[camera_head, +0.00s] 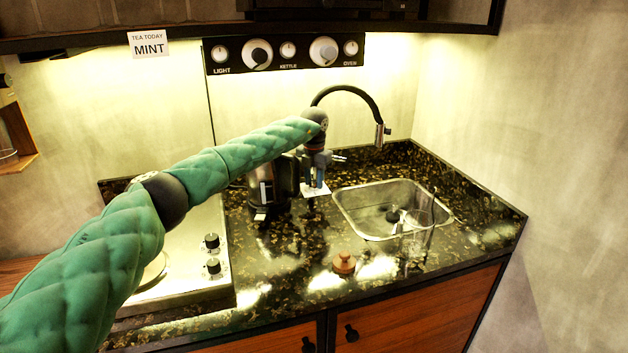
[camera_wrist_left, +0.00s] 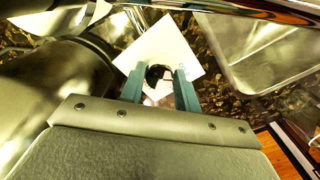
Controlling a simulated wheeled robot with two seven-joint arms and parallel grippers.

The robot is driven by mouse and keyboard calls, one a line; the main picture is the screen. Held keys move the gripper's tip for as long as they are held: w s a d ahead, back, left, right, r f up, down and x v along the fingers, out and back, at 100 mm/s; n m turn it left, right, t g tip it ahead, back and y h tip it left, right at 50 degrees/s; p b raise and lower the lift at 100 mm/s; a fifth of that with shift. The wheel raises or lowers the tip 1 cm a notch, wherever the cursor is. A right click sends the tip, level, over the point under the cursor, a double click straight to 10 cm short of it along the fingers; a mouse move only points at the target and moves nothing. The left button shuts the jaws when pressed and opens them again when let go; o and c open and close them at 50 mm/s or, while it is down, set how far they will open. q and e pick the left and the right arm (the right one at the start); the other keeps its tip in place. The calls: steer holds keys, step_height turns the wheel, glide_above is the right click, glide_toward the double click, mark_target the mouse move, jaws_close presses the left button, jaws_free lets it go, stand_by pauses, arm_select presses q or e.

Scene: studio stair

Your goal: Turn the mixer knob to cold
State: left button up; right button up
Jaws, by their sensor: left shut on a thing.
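My left gripper (camera_head: 315,180) points down over the dark counter, between the kettle and the sink. It is shut on a small dark knob (camera_wrist_left: 158,75), which I take for the mixer knob. The left wrist view shows the two teal fingers (camera_wrist_left: 160,90) on either side of it. A white square plate (camera_wrist_left: 157,45) lies around the knob; it also shows in the head view (camera_head: 316,191) under the fingertips. The fingers hide part of the knob, and I cannot read a mark or which way it points. The right gripper is not in view.
The black tap spout (camera_head: 352,90) arches behind my gripper. A dark steel kettle (camera_head: 285,180) stands close on the left. The steel sink (camera_head: 350,205) is on the right, with a clear glass (camera_head: 420,240) before it. A brown wooden knob-like piece (camera_head: 344,263) sits near the front.

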mark_target(314, 181)
arm_select(q)
steer(key=o, duration=1)
steer(key=shift+f, duration=0.15)
steer(key=shift+r, duration=0.5)
step_height(314, 181, up, 6)
steer(key=shift+f+b, duration=0.1)
steer(key=shift+b, duration=0.85)
steer(key=shift+r, duration=0.5)
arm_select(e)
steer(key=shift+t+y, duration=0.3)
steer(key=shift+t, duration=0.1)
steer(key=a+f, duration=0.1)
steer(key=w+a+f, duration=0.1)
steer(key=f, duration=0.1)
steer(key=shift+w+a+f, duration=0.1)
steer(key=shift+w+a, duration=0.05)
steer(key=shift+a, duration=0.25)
